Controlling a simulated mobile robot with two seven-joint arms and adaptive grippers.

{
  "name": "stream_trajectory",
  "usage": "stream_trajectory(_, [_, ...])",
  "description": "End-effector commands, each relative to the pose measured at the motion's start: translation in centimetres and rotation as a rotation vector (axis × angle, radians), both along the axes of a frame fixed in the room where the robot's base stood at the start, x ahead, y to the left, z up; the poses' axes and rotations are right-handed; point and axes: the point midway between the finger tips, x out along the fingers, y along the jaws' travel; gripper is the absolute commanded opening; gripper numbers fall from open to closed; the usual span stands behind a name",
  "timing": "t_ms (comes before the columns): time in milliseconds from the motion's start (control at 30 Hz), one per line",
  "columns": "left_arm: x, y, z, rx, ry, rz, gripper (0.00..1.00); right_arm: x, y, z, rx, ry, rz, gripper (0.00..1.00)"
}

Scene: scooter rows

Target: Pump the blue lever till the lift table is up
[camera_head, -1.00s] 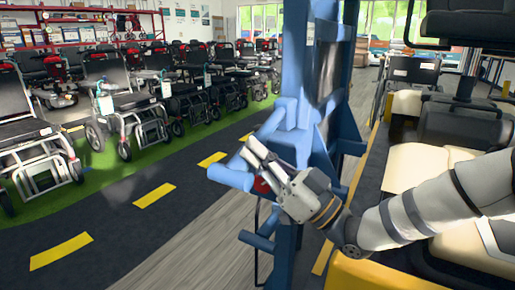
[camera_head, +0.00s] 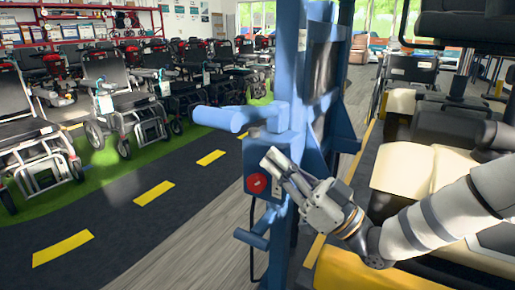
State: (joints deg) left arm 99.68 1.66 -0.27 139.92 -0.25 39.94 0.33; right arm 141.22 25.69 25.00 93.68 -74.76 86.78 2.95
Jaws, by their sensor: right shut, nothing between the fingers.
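The blue lever (camera_head: 224,118) sticks out to the left from the blue post (camera_head: 285,60), its rounded handle about level. My right gripper (camera_head: 272,162) is shut and empty. Its fingers are below and to the right of the lever handle, apart from it, in front of the blue box on the post. I cannot tell whether the fingertips touch the box. A yellow-edged platform (camera_head: 365,272) at the lower right may be the lift table; my right arm partly covers it. My left gripper is not in view.
A round red button (camera_head: 257,184) sits on the box just below my fingertips. A shorter blue bar (camera_head: 252,238) juts out lower down. Rows of wheelchairs and scooters (camera_head: 125,100) stand at left. The dark lane with yellow dashes (camera_head: 150,200) is clear.

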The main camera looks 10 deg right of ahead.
Motion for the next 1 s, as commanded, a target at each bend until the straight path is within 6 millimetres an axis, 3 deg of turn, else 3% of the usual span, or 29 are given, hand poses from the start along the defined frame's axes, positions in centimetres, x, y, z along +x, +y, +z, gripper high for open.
stream_trajectory(100, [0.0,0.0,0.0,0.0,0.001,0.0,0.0,-0.8,-1.7,-0.9,0.003,-0.001,-0.002,0.0])
stream_trajectory(300, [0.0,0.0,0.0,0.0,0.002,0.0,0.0,-1.4,-2.9,-1.6,0.004,-0.003,0.0,0.0])
stream_trajectory(1000, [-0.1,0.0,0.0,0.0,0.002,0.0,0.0,-1.4,-2.9,-1.6,0.003,-0.004,0.0,0.0])
